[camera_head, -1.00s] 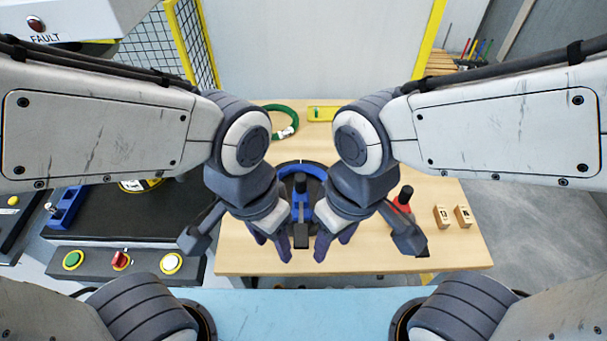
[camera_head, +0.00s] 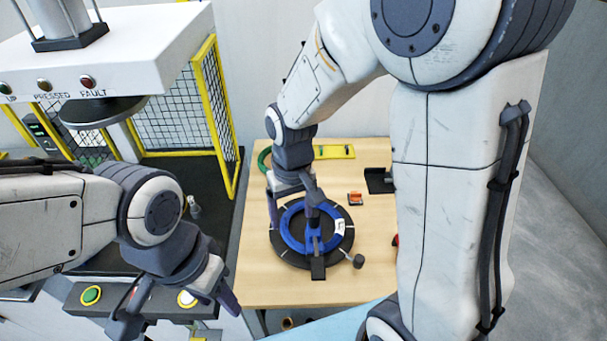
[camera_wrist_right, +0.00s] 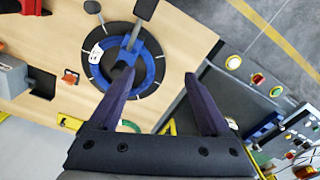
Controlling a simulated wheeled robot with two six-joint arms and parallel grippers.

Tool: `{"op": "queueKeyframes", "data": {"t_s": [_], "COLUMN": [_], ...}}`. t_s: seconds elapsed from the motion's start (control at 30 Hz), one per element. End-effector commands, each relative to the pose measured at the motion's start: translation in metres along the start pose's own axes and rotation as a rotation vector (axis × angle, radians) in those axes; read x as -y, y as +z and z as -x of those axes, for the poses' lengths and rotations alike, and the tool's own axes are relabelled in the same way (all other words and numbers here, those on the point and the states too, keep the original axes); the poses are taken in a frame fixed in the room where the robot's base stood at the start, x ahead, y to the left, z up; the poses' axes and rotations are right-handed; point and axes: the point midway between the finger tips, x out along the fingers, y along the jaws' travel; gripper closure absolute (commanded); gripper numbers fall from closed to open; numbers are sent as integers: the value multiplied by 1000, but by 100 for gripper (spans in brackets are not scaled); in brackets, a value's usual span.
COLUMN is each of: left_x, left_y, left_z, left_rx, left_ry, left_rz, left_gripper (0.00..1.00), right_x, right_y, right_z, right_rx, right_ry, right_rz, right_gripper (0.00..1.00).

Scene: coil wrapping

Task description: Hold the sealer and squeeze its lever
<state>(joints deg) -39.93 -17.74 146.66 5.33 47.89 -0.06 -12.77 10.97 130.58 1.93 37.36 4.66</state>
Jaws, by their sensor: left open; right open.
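A blue tool (camera_head: 314,236) with black levers stands on the blue ring (camera_head: 290,236) over a round black turntable (camera_head: 288,256); the tool (camera_wrist_right: 129,54) also shows in the right wrist view. A red tool (camera_wrist_right: 24,7) is cut off at that view's top left. I cannot tell for sure which tool is the sealer. My right gripper (camera_head: 291,205) is open and empty above the turntable's far left side. One fingertip overlaps the blue tool in the wrist view; contact is unclear. My left gripper (camera_head: 220,294) is open and empty near the button panel, left of the table.
A wooden table (camera_head: 260,290) carries a small orange-red piece (camera_head: 355,198), a yellow-green bar (camera_head: 334,152) and a green hoop (camera_head: 264,160). A press with a yellow-framed mesh guard (camera_head: 215,110) stands at left. My right arm hides the table's right side.

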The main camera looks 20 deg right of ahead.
Motion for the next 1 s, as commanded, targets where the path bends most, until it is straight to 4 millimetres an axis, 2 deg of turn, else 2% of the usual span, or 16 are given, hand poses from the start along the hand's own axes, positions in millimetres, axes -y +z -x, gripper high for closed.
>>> {"op": "queueKeyframes", "data": {"t_s": [0.03, 0.1, 0.2, 0.3, 0.47, 0.8, 1.0], "left_x": [-1, -1, -2, -2, -2, -3, -3], "left_y": [-1, -1, -1, -1, -1, -2, -2], "left_z": [12, 18, 22, 24, 27, 42, 47], "left_rx": [0, 0, 0, 0, 0, 0, 0], "left_ry": [0, 0, 0, 0, 0, 0, 0], "left_rz": [-1, -1, -1, -1, -2, -4, -5], "left_gripper": [50, 50, 50, 50, 50, 50, 50], "right_x": [-22, -44, -67, -77, -79, -78, -79], "right_y": [-14, -28, -39, -44, -43, -42, -43], "right_z": [-2, -12, -22, -30, -47, -106, -127], "right_rx": [12, 14, 15, 15, 20, 20, 16], "right_ry": [7, 13, 18, 21, 22, 21, 21], "right_rz": [-72, -143, -207, -236, -240, -237, -237], "right_gripper": [19, 19, 19, 19, 19, 19, 19]}}
